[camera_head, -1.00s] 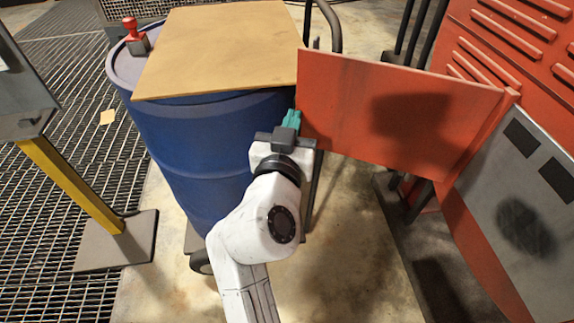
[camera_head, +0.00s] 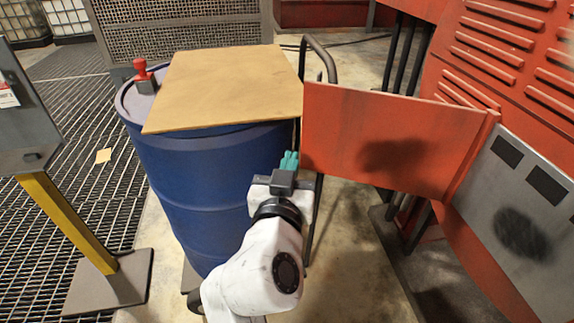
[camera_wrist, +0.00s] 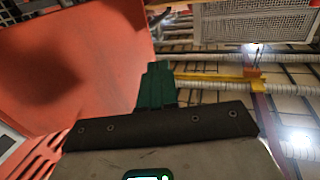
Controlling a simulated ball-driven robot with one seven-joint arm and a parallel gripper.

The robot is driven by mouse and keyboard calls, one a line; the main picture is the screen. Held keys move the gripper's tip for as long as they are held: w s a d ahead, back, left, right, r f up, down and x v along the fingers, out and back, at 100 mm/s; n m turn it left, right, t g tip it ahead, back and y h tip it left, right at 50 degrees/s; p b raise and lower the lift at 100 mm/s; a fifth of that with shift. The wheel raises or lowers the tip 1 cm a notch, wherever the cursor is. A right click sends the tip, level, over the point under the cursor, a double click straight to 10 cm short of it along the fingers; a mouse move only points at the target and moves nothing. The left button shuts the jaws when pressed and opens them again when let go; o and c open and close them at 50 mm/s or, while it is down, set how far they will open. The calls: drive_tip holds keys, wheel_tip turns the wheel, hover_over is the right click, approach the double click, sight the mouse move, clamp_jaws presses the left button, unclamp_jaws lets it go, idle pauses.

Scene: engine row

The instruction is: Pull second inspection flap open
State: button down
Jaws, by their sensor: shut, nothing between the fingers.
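The red inspection flap (camera_head: 385,140) stands swung out from the red engine housing (camera_head: 510,60), hinged along its right edge. Its free left edge is beside my gripper (camera_head: 289,158). My gripper's teal fingers are shut and empty, just left of the flap's lower left edge; whether they touch it I cannot tell. In the wrist view the flap (camera_wrist: 80,60) fills the upper left, and the teal fingertips (camera_wrist: 156,75) show at its right edge. A grey panel (camera_head: 520,185) with dark rectangles and a dark round patch shows at the right, beside the flap's hinge.
A blue drum (camera_head: 205,180) with a tan board (camera_head: 225,88) on top stands close left of my gripper. A red-topped object (camera_head: 142,75) sits on the drum. A cart handle (camera_head: 325,55) rises behind. A yellow post (camera_head: 65,222) stands at the left.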

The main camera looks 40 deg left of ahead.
drive_tip(key=s+a+b+v, duration=0.1)
drive_tip(key=v, duration=0.7)
drive_tip(key=shift+s+f+b, duration=0.15)
drive_tip(key=shift+b, duration=0.15)
drive_tip(key=shift+a, duration=0.15)
